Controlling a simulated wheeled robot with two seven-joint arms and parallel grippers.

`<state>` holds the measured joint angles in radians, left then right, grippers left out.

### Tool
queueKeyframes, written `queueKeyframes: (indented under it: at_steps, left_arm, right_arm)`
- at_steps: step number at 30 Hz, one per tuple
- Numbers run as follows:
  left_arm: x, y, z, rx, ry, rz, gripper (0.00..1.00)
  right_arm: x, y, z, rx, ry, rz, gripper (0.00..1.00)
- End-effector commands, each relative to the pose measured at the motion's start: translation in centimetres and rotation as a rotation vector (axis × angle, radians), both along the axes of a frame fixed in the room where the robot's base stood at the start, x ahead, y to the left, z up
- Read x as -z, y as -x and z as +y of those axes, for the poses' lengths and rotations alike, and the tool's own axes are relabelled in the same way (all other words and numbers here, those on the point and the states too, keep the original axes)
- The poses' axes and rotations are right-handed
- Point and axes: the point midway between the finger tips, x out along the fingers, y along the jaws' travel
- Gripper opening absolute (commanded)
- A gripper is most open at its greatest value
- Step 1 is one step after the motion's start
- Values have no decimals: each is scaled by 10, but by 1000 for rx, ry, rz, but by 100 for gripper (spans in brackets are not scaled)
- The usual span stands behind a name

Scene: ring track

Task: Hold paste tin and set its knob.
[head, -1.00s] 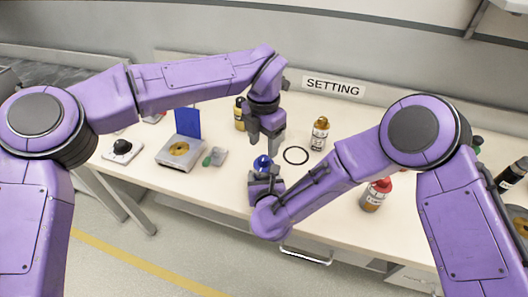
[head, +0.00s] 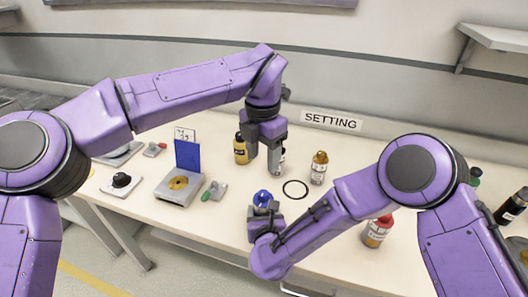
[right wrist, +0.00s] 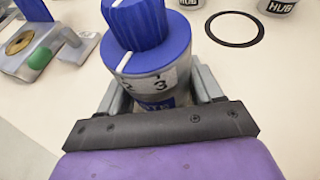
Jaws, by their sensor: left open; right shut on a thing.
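The paste tin has a blue knob (head: 262,197) in the head view. In the right wrist view the blue knob (right wrist: 140,25) carries white marks, above a blue collar and a pale band with a "3" (right wrist: 161,84). My right gripper (head: 265,212) is shut on the tin's body, a finger on each side, and holds it upright. My left gripper (head: 263,150) is open and points down, above and behind the knob, apart from it. It partly hides a silvery container (head: 281,158). The tin's lower part is hidden by my right gripper.
A black ring (head: 295,189) lies right of the tin, near a gold-capped bottle (head: 319,168). A yellow bottle (head: 240,149) stands behind. A grey device with a blue panel (head: 188,155) and a green-ended part (head: 214,191) are left. A red-capped bottle (head: 377,231) stands right.

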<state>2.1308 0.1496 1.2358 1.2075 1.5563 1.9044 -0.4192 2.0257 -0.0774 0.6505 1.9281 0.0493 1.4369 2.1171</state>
Motion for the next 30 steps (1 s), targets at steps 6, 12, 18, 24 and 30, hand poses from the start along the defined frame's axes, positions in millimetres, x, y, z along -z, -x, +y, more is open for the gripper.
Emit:
queueKeyframes:
  at_steps: [6, 12, 18, 24, 30]
  left_arm:
    - [0, 0, 0, 0, 0, 0, 57]
    - [0, 0, 0, 0, 0, 0, 57]
    - [0, 0, 0, 0, 0, 0, 57]
    - [0, 0, 0, 0, 0, 0, 57]
    - [0, 0, 0, 0, 0, 0, 57]
  right_arm:
    - [0, 0, 0, 0, 0, -1, 30]
    - [0, 0, 0, 0, 0, -1, 30]
    - [0, 0, 0, 0, 0, -1, 30]
    - [0, 0, 0, 0, 0, 0, 30]
    - [0, 0, 0, 0, 0, 0, 72]
